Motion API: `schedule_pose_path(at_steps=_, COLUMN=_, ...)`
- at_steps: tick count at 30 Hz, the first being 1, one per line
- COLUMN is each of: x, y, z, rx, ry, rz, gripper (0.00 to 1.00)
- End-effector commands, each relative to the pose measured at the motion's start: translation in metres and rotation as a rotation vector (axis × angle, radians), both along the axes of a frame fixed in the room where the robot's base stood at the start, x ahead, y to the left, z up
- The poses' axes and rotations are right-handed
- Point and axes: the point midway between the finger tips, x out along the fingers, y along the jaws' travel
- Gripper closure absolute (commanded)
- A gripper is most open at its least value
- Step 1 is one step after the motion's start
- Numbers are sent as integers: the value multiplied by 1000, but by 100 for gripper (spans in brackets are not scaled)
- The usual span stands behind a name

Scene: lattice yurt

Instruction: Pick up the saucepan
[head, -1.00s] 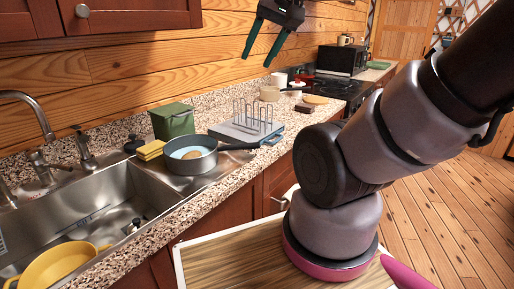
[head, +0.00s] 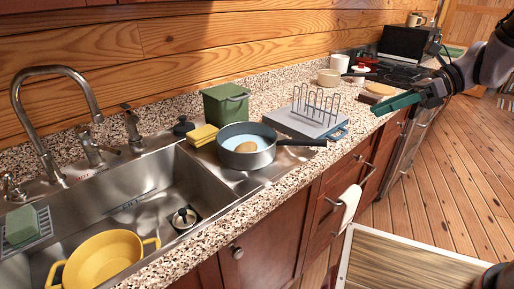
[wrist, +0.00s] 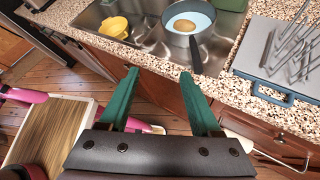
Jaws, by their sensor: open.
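The saucepan (head: 250,161) is dark grey with a light blue inside. It stands upright on the counter's sink surround, right of the basin. Its dark handle points right, toward the dish rack. A round brown thing (head: 246,147) lies in it. The saucepan also shows at the top of the wrist view (wrist: 176,38), its handle pointing down toward my gripper. My gripper (head: 400,103) has green fingers and is at the right of the head view, apart from the saucepan. In the wrist view its fingers (wrist: 159,73) are spread with nothing between them.
A green canister (head: 226,103) and yellow sponges (head: 202,135) are behind and left of the saucepan. The sink (head: 150,200) holds a yellow pot (head: 102,258). A towel (head: 349,206) hangs from the cabinet front.

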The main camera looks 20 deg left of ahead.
Motion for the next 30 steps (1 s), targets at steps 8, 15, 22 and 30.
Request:
schedule_pose_path(at_steps=8, x=28, y=62, z=-89, rx=141, ry=641, rz=-316, gripper=36)
schedule_pose_path(at_steps=15, x=41, y=84, z=-145, rx=194, ry=966, rz=-501, gripper=36)
schedule_pose_path(at_steps=22, x=43, y=100, z=-162, rx=208, ry=1045, rz=-549, gripper=36)
schedule_pose_path(at_steps=30, x=40, y=139, z=-167, rx=207, ry=1043, rz=-548, gripper=36)
